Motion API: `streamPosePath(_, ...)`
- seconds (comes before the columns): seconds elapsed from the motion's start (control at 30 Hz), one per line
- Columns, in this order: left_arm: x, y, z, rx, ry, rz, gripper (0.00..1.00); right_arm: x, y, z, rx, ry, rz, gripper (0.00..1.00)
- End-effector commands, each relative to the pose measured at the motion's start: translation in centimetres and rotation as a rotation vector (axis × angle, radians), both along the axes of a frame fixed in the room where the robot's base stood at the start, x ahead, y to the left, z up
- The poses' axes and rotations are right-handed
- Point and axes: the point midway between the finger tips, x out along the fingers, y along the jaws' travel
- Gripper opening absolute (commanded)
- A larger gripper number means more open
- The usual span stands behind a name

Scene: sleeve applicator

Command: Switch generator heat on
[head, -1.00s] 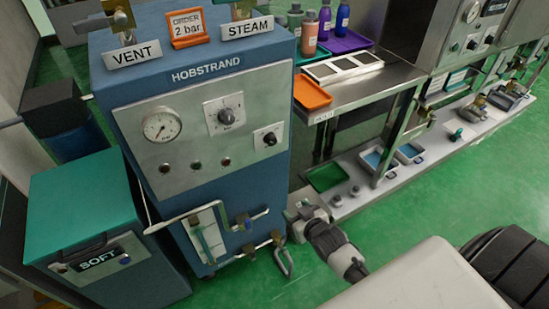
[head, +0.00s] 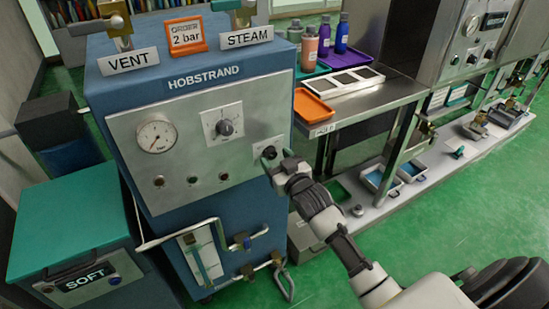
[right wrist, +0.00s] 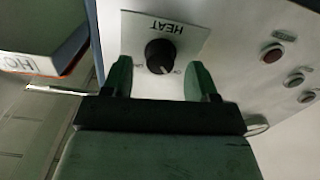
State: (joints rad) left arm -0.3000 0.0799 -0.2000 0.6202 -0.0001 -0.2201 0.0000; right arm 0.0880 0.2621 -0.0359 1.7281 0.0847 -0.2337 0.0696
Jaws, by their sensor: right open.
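The blue Hobstrand generator (head: 215,92) stands at the left of the head view with a pale control panel (head: 180,130). In the right wrist view the black heat knob (right wrist: 160,56) sits on a white plate (right wrist: 185,32) marked HEAT, seen upside down. My right gripper (right wrist: 158,80) is open, with its two green fingers on either side of the knob. I cannot tell whether they touch it. In the head view my right gripper (head: 272,158) is at the panel's right side and partly hides the knob. My left gripper is not in view.
A steel table (head: 375,97) with an orange tray (head: 312,107) stands to the right.

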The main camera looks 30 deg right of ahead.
Motion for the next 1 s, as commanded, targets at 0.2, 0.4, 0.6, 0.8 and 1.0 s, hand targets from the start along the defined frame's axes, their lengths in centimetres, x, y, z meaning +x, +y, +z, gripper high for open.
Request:
streamPosePath(0.2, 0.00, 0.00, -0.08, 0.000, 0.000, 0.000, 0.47, 1.35, 0.10, 0.01, 0.000, 0.000, 0.001, 0.59)
streamPosePath(0.4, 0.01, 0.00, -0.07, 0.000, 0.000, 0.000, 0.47, 1.38, 0.10, -0.02, 0.000, 0.000, 0.001, 0.59)
streamPosePath(0.6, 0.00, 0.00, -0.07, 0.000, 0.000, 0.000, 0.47, 1.36, 0.08, -0.01, 0.000, 0.000, 0.001, 0.34)
streamPosePath(0.8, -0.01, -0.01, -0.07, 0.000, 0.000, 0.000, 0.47, 1.35, 0.09, -0.03, 0.000, 0.000, 0.001, 0.09)
streamPosePath(1.0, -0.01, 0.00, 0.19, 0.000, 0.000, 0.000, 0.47, 1.34, 0.08, 0.04, 0.019, 0.002, 0.000, 0.09)
